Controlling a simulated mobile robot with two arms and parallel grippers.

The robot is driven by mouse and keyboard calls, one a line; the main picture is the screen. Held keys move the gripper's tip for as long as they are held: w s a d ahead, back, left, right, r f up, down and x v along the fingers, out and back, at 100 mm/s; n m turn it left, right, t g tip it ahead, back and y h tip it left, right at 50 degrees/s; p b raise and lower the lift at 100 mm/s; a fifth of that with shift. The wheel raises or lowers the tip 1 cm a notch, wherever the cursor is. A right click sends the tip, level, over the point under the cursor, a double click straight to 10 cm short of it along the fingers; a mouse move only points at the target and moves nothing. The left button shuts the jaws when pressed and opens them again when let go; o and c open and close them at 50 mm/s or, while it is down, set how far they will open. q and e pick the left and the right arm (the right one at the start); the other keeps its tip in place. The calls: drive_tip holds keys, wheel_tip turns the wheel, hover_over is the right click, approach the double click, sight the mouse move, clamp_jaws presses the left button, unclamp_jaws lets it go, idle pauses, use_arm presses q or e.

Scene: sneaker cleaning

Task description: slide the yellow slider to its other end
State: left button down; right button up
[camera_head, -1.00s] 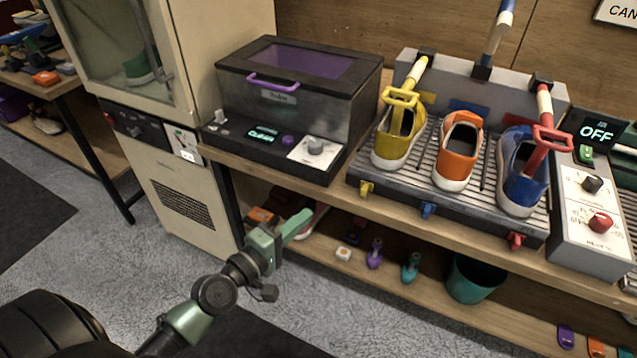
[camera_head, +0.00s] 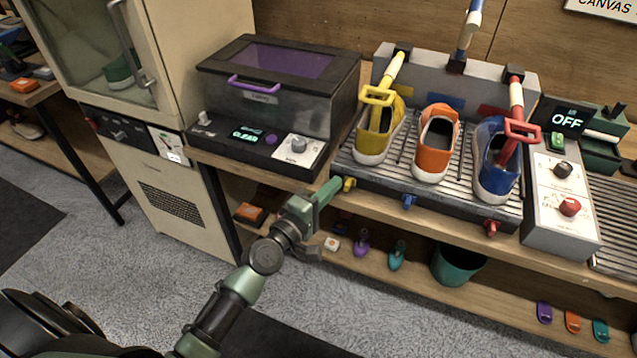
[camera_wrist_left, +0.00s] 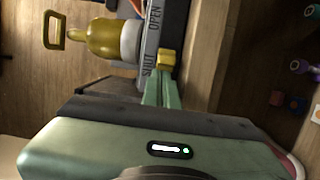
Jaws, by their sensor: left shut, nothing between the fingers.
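The yellow slider (camera_head: 349,184) is a small knob on the front edge of the grey shoe rack (camera_head: 455,210), below the yellow shoe (camera_head: 378,140). In the left wrist view the slider (camera_wrist_left: 166,59) sits beside the word SHUT, with OPEN printed farther along the edge. My left gripper (camera_head: 333,187) is shut and empty, its fingertips right by the slider on its left side in the head view. In the left wrist view the fingertips (camera_wrist_left: 163,88) reach up to the slider; I cannot tell whether they touch it. My right gripper is not in view.
A blue slider (camera_head: 408,201) and a red slider (camera_head: 491,228) are farther right on the same edge. A dark box with a purple lid (camera_head: 275,90) stands left of the rack. The lower shelf holds small coloured items and a teal bin (camera_head: 458,265).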

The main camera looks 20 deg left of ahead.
use_arm(q)
drive_tip(key=shift+d+f, duration=0.1)
drive_tip(key=shift+d, duration=0.05)
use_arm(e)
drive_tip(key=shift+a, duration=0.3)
use_arm(q)
drive_tip(key=shift+d, duration=0.1)
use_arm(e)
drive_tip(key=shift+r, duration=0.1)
use_arm(q)
drive_tip(key=d+p, duration=0.1)
drive_tip(key=d, duration=0.4)
drive_tip(key=shift+p, duration=0.3)
drive_tip(key=shift+s, duration=0.1)
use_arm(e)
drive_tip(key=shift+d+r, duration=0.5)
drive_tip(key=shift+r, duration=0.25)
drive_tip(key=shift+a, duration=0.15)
